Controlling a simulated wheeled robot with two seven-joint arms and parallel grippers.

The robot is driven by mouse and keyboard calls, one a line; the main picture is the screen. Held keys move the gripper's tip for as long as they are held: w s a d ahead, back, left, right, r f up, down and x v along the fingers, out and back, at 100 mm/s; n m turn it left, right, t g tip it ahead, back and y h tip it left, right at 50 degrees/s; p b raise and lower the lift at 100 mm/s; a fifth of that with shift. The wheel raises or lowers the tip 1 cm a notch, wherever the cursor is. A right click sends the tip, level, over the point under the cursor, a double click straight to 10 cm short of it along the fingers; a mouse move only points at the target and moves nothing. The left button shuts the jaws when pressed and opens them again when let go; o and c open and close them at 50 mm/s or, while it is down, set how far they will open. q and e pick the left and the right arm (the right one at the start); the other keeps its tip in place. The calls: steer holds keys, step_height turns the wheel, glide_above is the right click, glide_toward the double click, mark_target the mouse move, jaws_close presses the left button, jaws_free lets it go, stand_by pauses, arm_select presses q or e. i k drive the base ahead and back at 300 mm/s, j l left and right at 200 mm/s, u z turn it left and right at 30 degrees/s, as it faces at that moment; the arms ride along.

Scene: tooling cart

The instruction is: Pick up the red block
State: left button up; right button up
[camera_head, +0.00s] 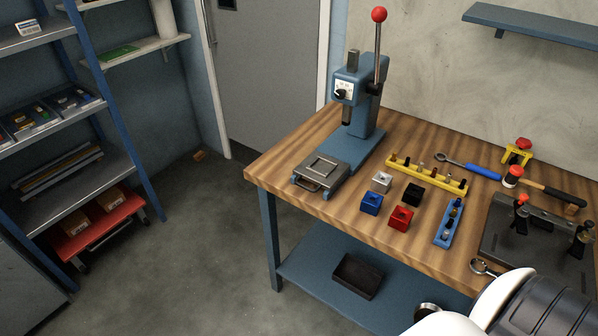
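The red block (400,219) sits on the wooden workbench (320,207) near its front edge. It is a small cube with a dark round mark on top. A blue block (371,203) is close to its left, a black block (413,195) is behind it to the right, and a silver-grey block (382,182) is behind it to the left. Nothing covers the red block. Neither gripper is in view. A white and black part of my own body shows at the lower right, in front of the bench.
A blue lever press (360,105) stands left of the blocks. A blue holder (449,224) with pegs lies to the right, and a yellow rack (427,176) lies behind. A dark fixture plate (535,240) is at right. Bare wood lies in front of the press.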

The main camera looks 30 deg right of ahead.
mark_target(400, 223)
steer(key=z, duration=0.45)
steer(key=l+z, duration=0.1)
steer(key=z, duration=0.35)
steer(key=i+z, duration=0.1)
steer(key=z, duration=0.75)
